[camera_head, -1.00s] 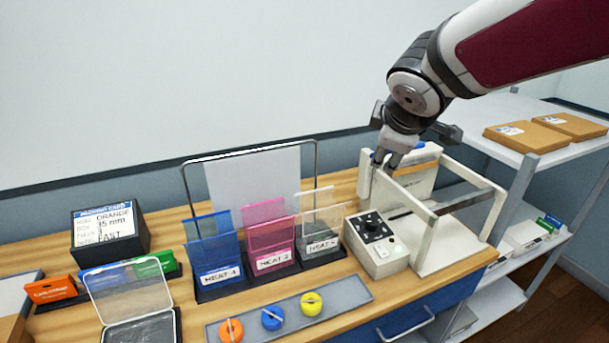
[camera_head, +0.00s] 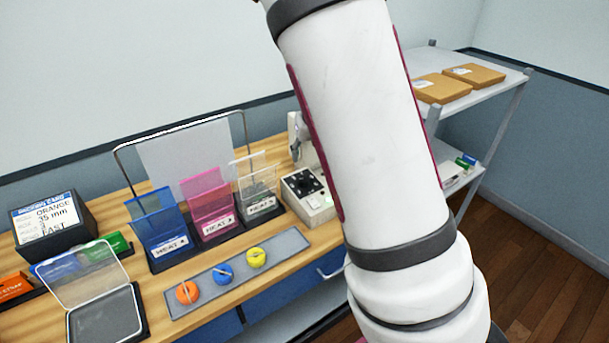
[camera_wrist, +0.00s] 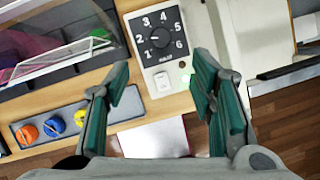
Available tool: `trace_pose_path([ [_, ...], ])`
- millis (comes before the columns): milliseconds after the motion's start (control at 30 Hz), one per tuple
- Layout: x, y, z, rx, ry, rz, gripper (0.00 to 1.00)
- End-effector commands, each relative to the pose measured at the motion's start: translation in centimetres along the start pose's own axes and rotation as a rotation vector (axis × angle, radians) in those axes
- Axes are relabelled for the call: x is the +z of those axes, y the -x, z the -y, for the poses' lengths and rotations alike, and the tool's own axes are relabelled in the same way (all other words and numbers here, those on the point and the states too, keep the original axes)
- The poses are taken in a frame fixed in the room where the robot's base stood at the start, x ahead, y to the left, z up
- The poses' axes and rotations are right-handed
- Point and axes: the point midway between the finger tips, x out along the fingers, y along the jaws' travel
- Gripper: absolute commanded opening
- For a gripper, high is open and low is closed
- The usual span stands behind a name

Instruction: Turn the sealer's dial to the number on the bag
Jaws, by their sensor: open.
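The sealer's control box (camera_head: 308,197) stands right of the bag bins; its black dial (camera_wrist: 162,36) faces the wrist camera, with numbers 1 to 6 around the knob. The knob's pointer is too small to read surely. My gripper (camera_wrist: 160,70) is open and empty, its green-padded fingers apart on either side of the box's front half in the wrist view. The head view hides it behind my arm. Blue bags (camera_head: 158,219), pink bags (camera_head: 208,196) and clear bags (camera_head: 257,180) stand in bins with HEAT labels, whose numbers are blurred.
A card box (camera_head: 50,226) reads ORANGE, 35 mm, FAST. A grey tray (camera_head: 207,289) holds orange, blue and yellow round pieces at the bench front. An open clear-lidded case (camera_head: 105,312) is at left. A shelf with brown parcels (camera_head: 442,88) stands at right. My arm covers most of the sealer.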

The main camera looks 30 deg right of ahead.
Motion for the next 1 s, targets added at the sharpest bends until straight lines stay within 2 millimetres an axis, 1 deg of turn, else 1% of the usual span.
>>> trace_pose_path([
  [167,-0.2,-1.6,0.1,-0.003,0.013,-0.011,0.50],
  [267,-0.2,-3.3,0.2,-0.003,0.010,-0.012,0.50],
  [500,-0.3,-8.1,0.2,-0.003,0.009,-0.011,0.50],
  [700,-0.3,-11.4,0.2,-0.003,0.008,-0.010,0.50],
  [833,-0.2,-12.8,0.2,-0.003,0.010,-0.007,0.50],
  [1000,-0.3,-13.7,0.1,-0.002,0.010,-0.007,0.50],
])
